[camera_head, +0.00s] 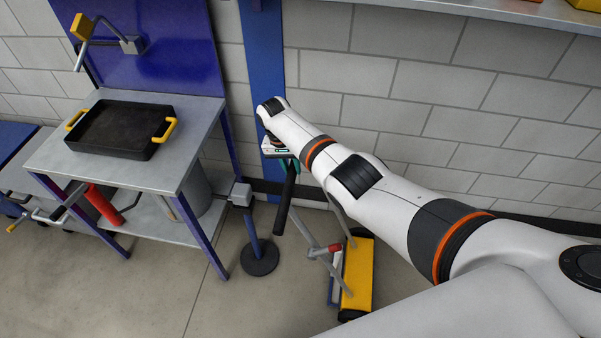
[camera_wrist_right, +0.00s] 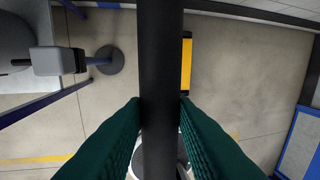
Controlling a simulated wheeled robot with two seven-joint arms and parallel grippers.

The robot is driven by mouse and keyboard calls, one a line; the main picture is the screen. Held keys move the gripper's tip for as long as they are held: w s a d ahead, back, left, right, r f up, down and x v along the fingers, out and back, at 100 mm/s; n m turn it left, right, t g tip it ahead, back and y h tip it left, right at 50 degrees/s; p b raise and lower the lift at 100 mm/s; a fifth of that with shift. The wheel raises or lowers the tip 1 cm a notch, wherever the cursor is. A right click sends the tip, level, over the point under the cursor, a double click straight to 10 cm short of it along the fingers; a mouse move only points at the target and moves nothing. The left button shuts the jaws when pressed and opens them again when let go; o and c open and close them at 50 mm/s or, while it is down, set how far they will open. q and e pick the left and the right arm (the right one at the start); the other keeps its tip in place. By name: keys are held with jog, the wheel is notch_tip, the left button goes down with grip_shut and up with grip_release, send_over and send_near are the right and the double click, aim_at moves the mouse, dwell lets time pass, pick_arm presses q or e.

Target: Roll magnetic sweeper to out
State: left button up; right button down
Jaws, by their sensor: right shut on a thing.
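In the right wrist view, the green fingers of my right gripper (camera_wrist_right: 160,104) are shut on the black bar (camera_wrist_right: 160,50), which crosses the view from top to bottom. Part of the yellow body (camera_wrist_right: 186,62) shows behind the bar. In the head view, my right arm hides some of the sweeper's upper part. My left gripper is not in view.
A workbench (camera_head: 190,110) with a black tray (camera_head: 120,127) stands at the left. A grey box on a blue post (camera_head: 248,222) with a round base (camera_head: 259,257) stands between bench and sweeper. The block wall (camera_head: 440,110) is close behind. The front floor (camera_head: 225,310) is clear.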

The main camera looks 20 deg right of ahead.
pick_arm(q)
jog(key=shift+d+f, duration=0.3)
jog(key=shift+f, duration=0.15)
pick_arm(e)
jog(key=shift+w+a+r, duration=0.1)
jog(key=shift+w+a, duration=0.3)
jog(key=shift+a, duration=0.2)
jog(key=c, duration=1.3)
grip_release()
jog(key=shift+a, duration=0.1)
jog(key=shift+o, duration=0.7)
jog(key=shift+w+a, duration=0.1)
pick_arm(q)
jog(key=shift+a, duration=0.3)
